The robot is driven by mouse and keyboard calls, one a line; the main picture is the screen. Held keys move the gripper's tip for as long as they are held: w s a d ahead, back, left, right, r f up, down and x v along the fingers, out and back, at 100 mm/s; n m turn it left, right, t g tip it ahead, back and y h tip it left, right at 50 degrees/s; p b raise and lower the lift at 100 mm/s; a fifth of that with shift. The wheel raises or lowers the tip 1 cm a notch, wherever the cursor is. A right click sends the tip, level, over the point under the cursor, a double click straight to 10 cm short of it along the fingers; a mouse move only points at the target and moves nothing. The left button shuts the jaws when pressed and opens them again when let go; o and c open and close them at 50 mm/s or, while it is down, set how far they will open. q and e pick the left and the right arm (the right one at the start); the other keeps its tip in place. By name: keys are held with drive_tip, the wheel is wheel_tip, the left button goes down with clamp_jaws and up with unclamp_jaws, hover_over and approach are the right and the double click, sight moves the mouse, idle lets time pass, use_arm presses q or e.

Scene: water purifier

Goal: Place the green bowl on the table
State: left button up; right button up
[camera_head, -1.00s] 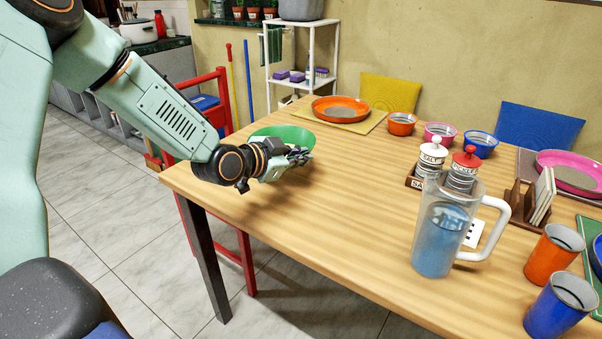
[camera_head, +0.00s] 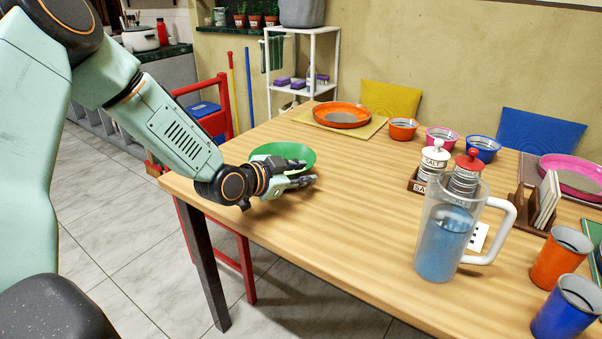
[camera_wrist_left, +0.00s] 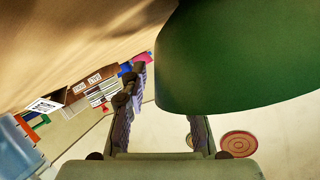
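The green bowl (camera_head: 290,152) stands upright on the wooden table (camera_head: 345,200), near its left edge, in the head view. My left gripper (camera_head: 302,182) is low over the table at the near side of the bowl, its fingers spread and pointing right. In the left wrist view the bowl (camera_wrist_left: 235,55) fills the upper right. My left gripper (camera_wrist_left: 162,125) shows two separated fingers there with nothing clasped between them. The bowl is close to the right finger; whether they touch I cannot tell. My right gripper is in neither view.
An orange plate (camera_head: 341,114) lies on a yellow mat at the back. Orange (camera_head: 402,129), pink and blue bowls stand behind. A clear pitcher (camera_head: 445,240) and shakers (camera_head: 432,160) stand to the right. The table between gripper and pitcher is clear.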

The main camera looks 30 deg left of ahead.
use_arm(q)
drive_tip(key=shift+s+r, duration=0.1)
drive_tip(key=shift+r, duration=0.2)
drive_tip(key=p+v, duration=0.4)
drive_tip(key=v, duration=0.1)
drive_tip(key=shift+s+a+r+p, duration=0.1)
drive_tip(key=shift+s+r+p, duration=0.1)
drive_tip(key=shift+r+p, duration=0.1)
drive_tip(key=p+v, duration=0.6)
drive_tip(key=p, duration=0.1)
drive_tip(key=shift+s+f, duration=0.15)
drive_tip(key=shift+f, duration=0.05)
drive_tip(key=shift+f, duration=0.1)
